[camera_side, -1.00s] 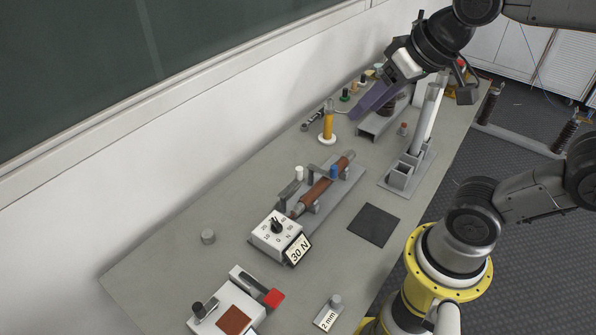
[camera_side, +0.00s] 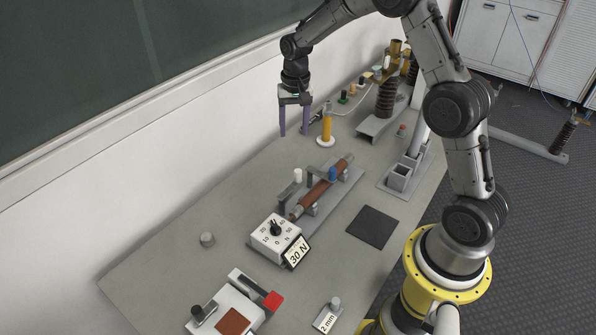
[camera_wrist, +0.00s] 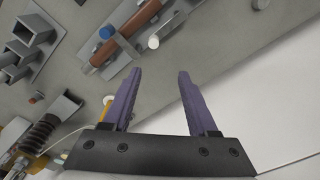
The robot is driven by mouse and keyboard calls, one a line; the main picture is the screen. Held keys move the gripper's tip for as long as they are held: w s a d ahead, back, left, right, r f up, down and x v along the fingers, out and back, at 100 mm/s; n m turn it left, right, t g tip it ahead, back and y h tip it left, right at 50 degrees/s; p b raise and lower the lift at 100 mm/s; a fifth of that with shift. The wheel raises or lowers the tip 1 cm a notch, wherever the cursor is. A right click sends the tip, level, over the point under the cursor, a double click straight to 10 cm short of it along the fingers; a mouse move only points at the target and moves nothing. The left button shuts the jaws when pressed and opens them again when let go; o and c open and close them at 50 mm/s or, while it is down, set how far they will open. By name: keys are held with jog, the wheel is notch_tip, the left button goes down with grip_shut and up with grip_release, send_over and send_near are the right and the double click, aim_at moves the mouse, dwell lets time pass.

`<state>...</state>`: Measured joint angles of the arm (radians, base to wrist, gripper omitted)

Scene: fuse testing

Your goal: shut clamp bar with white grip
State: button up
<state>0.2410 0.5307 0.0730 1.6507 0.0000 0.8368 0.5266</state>
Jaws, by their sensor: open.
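The clamp bar's white grip (camera_side: 297,176) stands at the wall side of a grey fixture (camera_side: 347,190). A brown tube (camera_side: 318,191) lies along the fixture. A second grip, blue (camera_side: 332,173), stands near the tube and also shows in the wrist view (camera_wrist: 106,33). I cannot tell how far the white-grip bar is raised. My gripper (camera_side: 294,134) is open and empty, fingers pointing down, above and apart from the white grip.
A yellow cylinder on a white base (camera_side: 327,126) stands close beside my gripper. A white dial box (camera_side: 276,236) with a 30 N sign is at the fixture's near end. A dark square mat (camera_side: 373,226) lies to its right. The wall runs behind my gripper.

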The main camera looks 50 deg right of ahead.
aim_at(298, 171)
jog(key=shift+g, duration=0.3)
jog(key=f, duration=1.6)
jog(key=shift+s+d, duration=0.35)
jog(key=shift+s, duration=0.05)
grip_shut()
dwell(0.4)
